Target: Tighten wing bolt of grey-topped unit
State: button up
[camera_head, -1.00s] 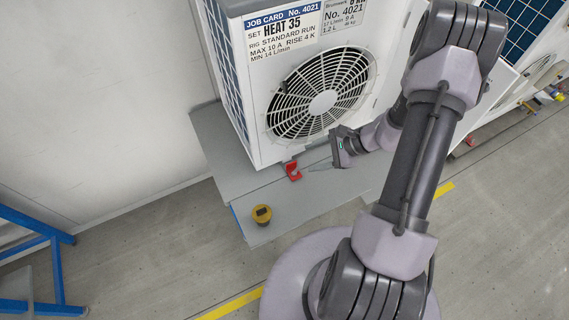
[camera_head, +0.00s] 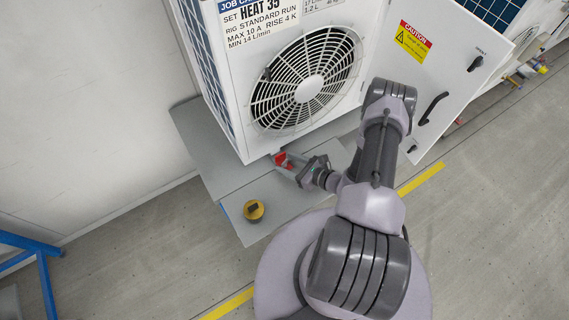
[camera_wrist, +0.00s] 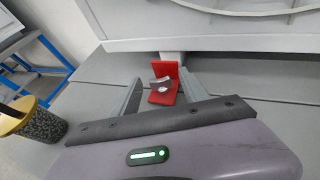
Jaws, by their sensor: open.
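A white fan unit (camera_head: 240,110) with a job card stands on a grey plate; its top is out of view. At its foot is a red bracket (camera_head: 282,160), which also shows in the wrist view (camera_wrist: 168,74). A small metallic wing bolt (camera_wrist: 160,83) sits on the bracket. My gripper (camera_wrist: 162,78) is open, with one finger to either side of the bracket and bolt, and holds nothing. In the head view my gripper (camera_head: 290,165) reaches the bracket from the right and partly hides it. I cannot tell whether the fingers touch the bolt.
A yellow-topped round container (camera_head: 254,210) stands on the grey plate (camera_head: 205,150), at the left in the wrist view (camera_wrist: 32,120). An open white door panel (camera_head: 430,75) with a caution label stands right of my arm. Blue frame legs (camera_head: 42,265) are at lower left.

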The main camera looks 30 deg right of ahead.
jog(key=shift+x, duration=1)
grip_shut()
jog(key=shift+s+a+r+m+h+p, duration=0.1)
jog(key=shift+m+h+p, duration=0.25)
jog(key=shift+m+h, duration=0.2)
jog(key=shift+a+r+m+h+p, duration=0.1)
jog(key=shift+m+h+p, duration=0.3)
jog(key=shift+h, duration=0.25)
jog(key=shift+d+f+m+t+h, duration=0.15)
jog(key=shift+m+t+h, duration=0.25)
jog(key=shift+m+h, duration=0.7)
jog(key=shift+h, duration=0.3)
grip_release()
